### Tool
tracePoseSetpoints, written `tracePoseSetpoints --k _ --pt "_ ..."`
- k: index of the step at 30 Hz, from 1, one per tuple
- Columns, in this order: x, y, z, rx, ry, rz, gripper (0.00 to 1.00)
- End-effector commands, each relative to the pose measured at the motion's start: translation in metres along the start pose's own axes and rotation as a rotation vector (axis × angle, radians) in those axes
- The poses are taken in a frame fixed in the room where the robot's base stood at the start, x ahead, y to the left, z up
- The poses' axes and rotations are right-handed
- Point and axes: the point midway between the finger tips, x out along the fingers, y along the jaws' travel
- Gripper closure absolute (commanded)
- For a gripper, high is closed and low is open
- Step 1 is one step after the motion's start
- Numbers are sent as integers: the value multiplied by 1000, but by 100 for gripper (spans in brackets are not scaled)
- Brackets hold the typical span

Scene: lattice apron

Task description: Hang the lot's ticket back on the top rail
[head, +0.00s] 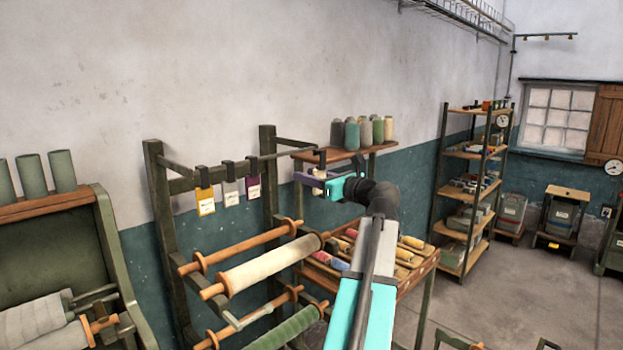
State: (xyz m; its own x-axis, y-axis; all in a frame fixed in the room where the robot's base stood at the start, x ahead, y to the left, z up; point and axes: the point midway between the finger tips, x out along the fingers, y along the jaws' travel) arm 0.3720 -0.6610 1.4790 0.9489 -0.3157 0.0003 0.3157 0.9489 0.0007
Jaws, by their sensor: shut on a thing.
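The top rail (183,185) is a dark green bar between two uprights of a rack at left centre. Three tickets hang from it by dark clips: a yellow one (205,201), a grey one (230,194) and a purple one (254,188).
Rollers with rolled cloth (270,266) stick out below the rail. A wooden shelf (345,154) with several cones is behind my gripper. A sloped tray of spools (408,262) lies to the right. Open floor (500,300) is at the right.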

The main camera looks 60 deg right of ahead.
Motion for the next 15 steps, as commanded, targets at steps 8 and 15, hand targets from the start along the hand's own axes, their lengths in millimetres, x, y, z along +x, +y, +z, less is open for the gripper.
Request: tracePoseSetpoints --k 8,15 --pt "16 0 0 0 -1 1 86" --pt "28 0 0 -1 0 1 86"
